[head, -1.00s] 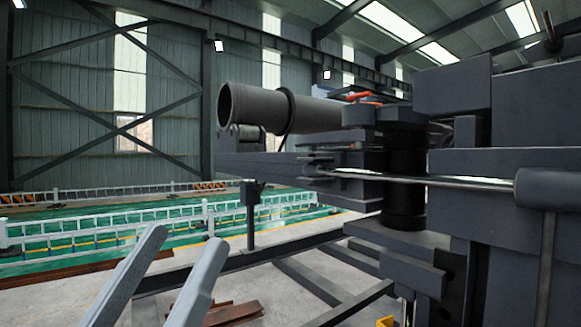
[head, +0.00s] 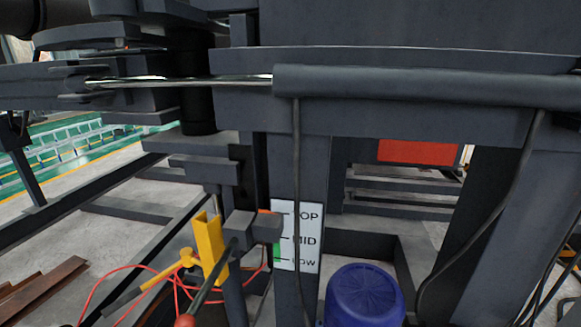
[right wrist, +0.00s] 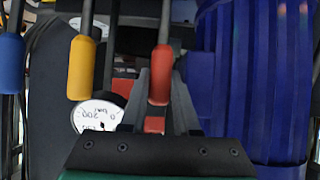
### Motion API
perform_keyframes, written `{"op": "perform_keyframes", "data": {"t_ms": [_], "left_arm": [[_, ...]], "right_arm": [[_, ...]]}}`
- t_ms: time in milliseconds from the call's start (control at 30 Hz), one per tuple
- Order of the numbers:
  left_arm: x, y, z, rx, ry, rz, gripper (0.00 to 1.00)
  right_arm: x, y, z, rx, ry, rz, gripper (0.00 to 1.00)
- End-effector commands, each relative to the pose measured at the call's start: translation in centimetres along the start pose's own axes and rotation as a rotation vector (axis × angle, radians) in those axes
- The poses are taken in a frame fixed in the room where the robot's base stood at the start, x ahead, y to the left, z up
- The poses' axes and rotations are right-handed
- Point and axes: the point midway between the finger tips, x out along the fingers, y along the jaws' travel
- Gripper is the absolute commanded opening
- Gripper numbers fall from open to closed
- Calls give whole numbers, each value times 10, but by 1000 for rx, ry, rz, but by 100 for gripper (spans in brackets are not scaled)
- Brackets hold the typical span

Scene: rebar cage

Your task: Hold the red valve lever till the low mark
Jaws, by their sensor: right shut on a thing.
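In the right wrist view, the red valve lever (right wrist: 160,75) hangs from above with its red grip between the two fingers of my right gripper (right wrist: 161,85), which is shut on it. In the head view a red lever tip (head: 185,321) shows at the bottom edge, below a yellow bracket (head: 210,250). A white level sign (head: 308,237) reads TOP, MID and LOW. A green strip (head: 277,252) lies along its left edge between MID and LOW, with a grey block in front of it near MID. My left gripper is out of view.
A blue drum (head: 364,297) stands right of the sign. Red hoses (head: 110,275) and dark steel beams crowd the lower left.

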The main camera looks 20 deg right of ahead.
Motion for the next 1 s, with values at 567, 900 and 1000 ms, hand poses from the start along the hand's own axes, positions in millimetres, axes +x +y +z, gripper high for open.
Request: {"op": "perform_keyframes", "data": {"t_ms": [567, 900, 1000], "left_arm": [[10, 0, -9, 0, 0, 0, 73], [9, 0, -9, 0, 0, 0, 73], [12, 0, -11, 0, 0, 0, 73]], "right_arm": [[7, 0, -8, 2, -71, -1, 0], [10, 0, -8, 1, -83, -1, 0], [12, 0, -11, 0, -105, 0, 0]]}}
